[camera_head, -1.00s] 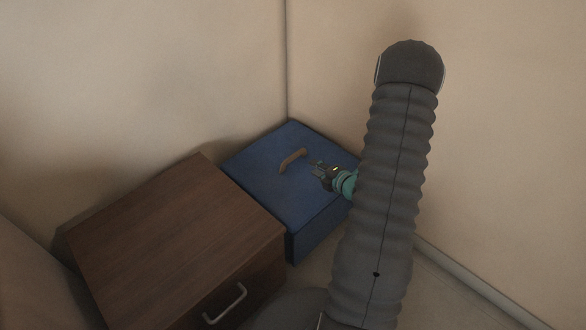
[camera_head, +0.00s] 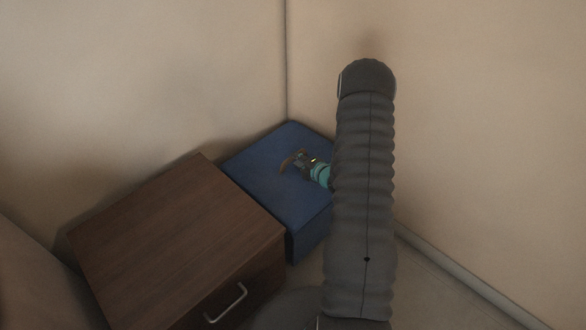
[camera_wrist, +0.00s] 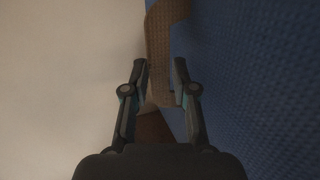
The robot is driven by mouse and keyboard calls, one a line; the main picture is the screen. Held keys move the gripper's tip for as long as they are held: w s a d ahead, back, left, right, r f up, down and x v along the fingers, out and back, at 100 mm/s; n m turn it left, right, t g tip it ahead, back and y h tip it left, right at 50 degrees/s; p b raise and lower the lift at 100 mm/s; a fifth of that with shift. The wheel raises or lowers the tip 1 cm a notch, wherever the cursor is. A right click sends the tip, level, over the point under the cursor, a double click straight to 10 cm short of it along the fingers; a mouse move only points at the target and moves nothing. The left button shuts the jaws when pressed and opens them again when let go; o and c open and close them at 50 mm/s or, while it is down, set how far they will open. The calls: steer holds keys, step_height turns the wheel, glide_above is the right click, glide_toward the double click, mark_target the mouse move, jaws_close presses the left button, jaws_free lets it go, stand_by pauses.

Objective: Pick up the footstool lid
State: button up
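The blue footstool (camera_head: 309,225) stands in the room's corner, with its flat blue lid (camera_head: 262,165) on top. A brown handle (camera_head: 287,165) rises from the lid; it also shows in the wrist view (camera_wrist: 158,45). My gripper (camera_head: 298,160) is at the handle, low over the lid. In the wrist view my gripper (camera_wrist: 160,72) has its two fingers apart, one on each side of the handle, with small gaps that suggest it is not clamped. My arm hides the right part of the footstool in the head view.
A brown wooden cabinet (camera_head: 175,245) with a metal drawer handle (camera_head: 226,303) stands left of the footstool, close against it. Beige walls (camera_head: 180,80) close in behind and at the right. A strip of floor (camera_head: 425,285) is clear at the lower right.

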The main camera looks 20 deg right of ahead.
steer(key=shift+x, duration=1.5)
jaws_close()
steer(key=shift+r, duration=0.2)
steer(key=shift+r, duration=0.1)
